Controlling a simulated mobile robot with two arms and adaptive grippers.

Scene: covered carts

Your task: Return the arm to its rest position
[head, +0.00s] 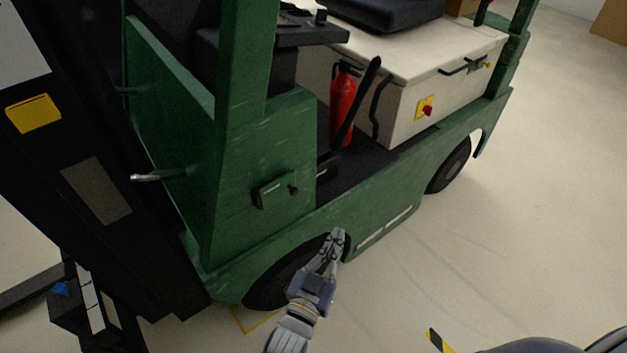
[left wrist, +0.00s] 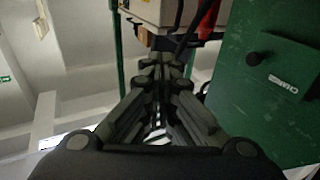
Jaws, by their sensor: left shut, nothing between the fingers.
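My left gripper (head: 337,238) is in the lower middle of the head view, in front of the green vehicle's front wheel as seen there. Its fingers are together and hold nothing. In the left wrist view the gripper (left wrist: 158,65) points toward the vehicle, with its fingers closed. My left arm comes up from the bottom edge of the head view. I cannot tell whether the fingertips touch the vehicle's side. My right gripper is not in view.
A green forklift-like vehicle (head: 235,225) fills the left and middle. It carries a red fire extinguisher (head: 342,105) and a cream box (head: 410,105) with a red switch. Pale floor (head: 520,220) lies clear at the right. Yellow-black tape (head: 437,340) shows at the bottom.

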